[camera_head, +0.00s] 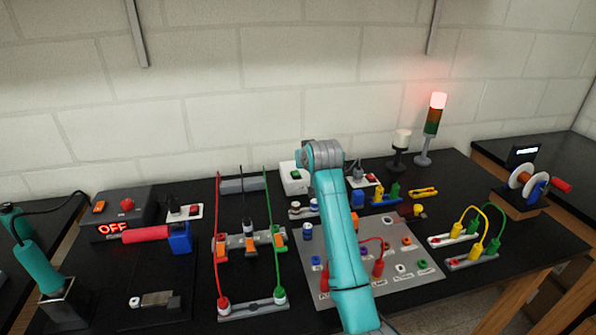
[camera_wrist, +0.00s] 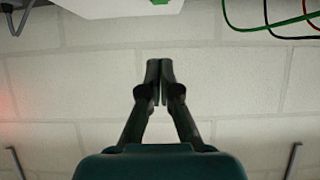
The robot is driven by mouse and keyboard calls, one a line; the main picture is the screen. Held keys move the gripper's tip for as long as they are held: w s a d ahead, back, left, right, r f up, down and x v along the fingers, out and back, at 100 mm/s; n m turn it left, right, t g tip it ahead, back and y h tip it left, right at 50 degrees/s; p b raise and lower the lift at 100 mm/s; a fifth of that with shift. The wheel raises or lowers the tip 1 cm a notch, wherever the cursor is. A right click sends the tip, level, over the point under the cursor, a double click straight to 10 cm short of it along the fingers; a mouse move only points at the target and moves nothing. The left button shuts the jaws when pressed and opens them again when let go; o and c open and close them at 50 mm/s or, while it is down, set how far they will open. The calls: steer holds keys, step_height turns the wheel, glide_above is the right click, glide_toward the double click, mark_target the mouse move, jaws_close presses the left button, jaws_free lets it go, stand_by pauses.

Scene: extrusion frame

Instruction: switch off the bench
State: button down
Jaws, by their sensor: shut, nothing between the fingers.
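A white box (camera_head: 290,184) with a green button (camera_head: 296,174) stands at the back middle of the bench, just left of my arm. In the wrist view the white box (camera_wrist: 112,8) is cut by the top edge, with a bit of green on it. A small white switch plate (camera_head: 372,180) with a red part sits right of my arm. The signal tower (camera_head: 433,122) glows red at its top. My gripper (camera_wrist: 160,72) is shut and empty, in front of the wall in the wrist view. In the head view my arm hides it.
A soldering station (camera_head: 124,210) showing OFF stands at left, with a second switch plate (camera_head: 184,212) beside it. Upright red, black and green leads (camera_head: 267,225) stand left of my arm. A grey panel (camera_head: 390,274) with sockets lies under the arm. A wire spool (camera_head: 530,184) stands at right.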

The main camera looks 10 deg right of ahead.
glide_above(298, 180)
steer(key=w, duration=0.1)
steer(key=f, duration=0.3)
steer(key=shift+w+f, duration=0.2)
steer(key=shift+f, duration=0.1)
steer(key=f, duration=0.1)
steer(key=s+f, duration=0.1)
steer(key=f, duration=0.1)
steer(key=shift+s+f, duration=0.15)
steer(key=shift+f, duration=0.25)
steer(key=shift+s+f+t, duration=0.15)
steer(key=shift+f+t, duration=0.15)
steer(key=shift+f, duration=0.1)
steer(key=shift+r, duration=0.25)
steer(key=shift+r, duration=0.65)
